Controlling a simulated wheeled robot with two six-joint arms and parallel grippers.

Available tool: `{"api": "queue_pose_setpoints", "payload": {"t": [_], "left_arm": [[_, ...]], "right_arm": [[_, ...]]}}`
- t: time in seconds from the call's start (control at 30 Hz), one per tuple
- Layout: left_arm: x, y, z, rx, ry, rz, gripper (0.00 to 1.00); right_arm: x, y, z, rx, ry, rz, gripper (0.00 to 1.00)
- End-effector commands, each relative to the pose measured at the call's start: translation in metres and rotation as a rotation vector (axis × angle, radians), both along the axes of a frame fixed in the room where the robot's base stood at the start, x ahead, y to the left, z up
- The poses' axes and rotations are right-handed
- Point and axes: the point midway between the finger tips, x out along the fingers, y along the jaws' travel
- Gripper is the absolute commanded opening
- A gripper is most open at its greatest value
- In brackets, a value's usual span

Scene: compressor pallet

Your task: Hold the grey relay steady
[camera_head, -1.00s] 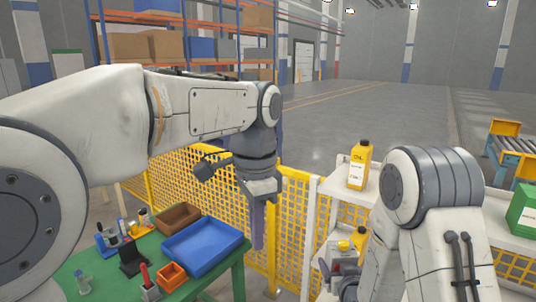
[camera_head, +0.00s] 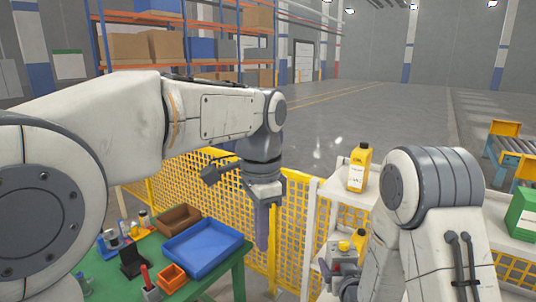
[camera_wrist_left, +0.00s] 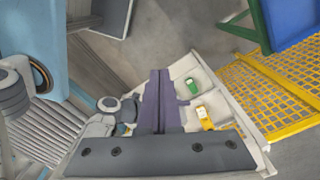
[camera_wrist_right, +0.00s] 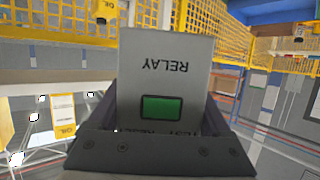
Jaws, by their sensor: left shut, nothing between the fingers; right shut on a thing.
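The grey relay (camera_wrist_right: 165,60) fills the middle of the right wrist view, with its RELAY lettering upside down and a green window near the gripper. My right gripper (camera_wrist_right: 163,118) is shut on it, one dark finger on each side. My left gripper (camera_head: 263,232) hangs pointing down in front of the yellow mesh fence, right of the green table. Its fingers are shut together with nothing between them, as the left wrist view (camera_wrist_left: 160,80) also shows.
A green table (camera_head: 205,284) at the lower left carries a blue tray (camera_head: 202,250), a brown bin (camera_head: 179,219), an orange bin (camera_head: 172,277) and small tools. A yellow oil bottle (camera_head: 358,170) stands on a white shelf to the right. The yellow mesh fence (camera_head: 297,222) runs behind.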

Motion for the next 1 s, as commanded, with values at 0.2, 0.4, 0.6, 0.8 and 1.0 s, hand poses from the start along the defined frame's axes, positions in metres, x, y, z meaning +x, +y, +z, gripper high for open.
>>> {"api": "queue_pose_setpoints", "payload": {"t": [0.2,0.4,0.6,0.8,1.0], "left_arm": [[0.0,0.0,0.0,0.0,0.0,0.0,0.0],[0.0,0.0,0.0,0.0,0.0,0.0,0.0],[0.002,0.001,0.001,0.0,0.0,0.001,0.0],[0.003,0.003,0.001,0.001,0.001,0.001,0.0],[0.005,0.004,0.001,0.0,0.0,0.001,0.0]], "right_arm": [[0.0,0.0,0.001,0.0,-0.003,0.0,0.02],[0.001,0.0,0.002,0.0,-0.003,0.0,0.02],[0.0,0.0,0.008,0.0,-0.003,0.0,0.02],[0.0,0.0,0.014,0.0,-0.003,0.0,0.02],[0.0,0.0,0.02,0.0,-0.003,0.0,0.02]]}}
